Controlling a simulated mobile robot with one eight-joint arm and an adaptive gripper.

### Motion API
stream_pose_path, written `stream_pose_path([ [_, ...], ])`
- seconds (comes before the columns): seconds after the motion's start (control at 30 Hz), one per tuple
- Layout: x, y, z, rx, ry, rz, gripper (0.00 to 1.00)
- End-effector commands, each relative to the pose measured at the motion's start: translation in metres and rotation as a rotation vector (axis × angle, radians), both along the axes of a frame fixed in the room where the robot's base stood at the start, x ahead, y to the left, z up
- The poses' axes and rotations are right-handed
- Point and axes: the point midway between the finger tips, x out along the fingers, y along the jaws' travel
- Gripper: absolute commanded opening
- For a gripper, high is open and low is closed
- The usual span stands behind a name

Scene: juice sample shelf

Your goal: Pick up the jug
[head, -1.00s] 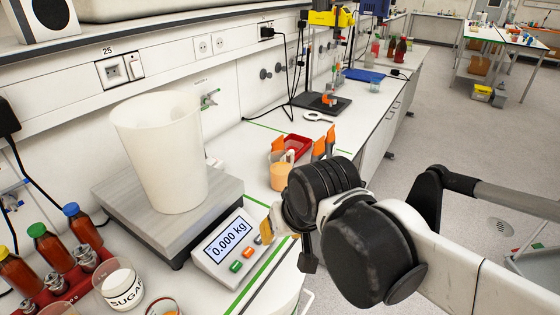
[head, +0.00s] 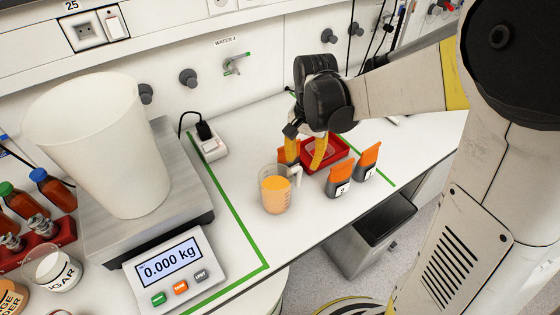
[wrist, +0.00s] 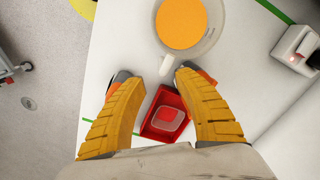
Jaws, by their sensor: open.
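My gripper (head: 305,150) has yellow ribbed fingers and is open and empty, just behind and above the jug in the head view. In the wrist view my gripper (wrist: 160,82) has its fingers spread on either side of the handle's line. I cannot tell if either finger touches the handle.
A red tray (head: 342,150) with a clear-lidded container lies behind the jug. Two orange-topped holders (head: 340,180) stand to its right near the bench edge. A scale (head: 185,225) bearing a large white bucket (head: 95,140) is left. A power adapter (head: 208,143) sits behind.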

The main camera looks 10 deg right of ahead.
Motion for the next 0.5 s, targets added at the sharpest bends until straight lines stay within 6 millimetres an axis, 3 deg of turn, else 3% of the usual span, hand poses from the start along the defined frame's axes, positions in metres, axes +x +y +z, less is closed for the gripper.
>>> stream_pose_path([
  [0.2, 0.001, 0.001, -0.040, 0.000, 0.000, 0.000, 0.38],
  [0.5, 0.002, 0.002, -0.063, 0.000, 0.000, 0.000, 0.38],
])
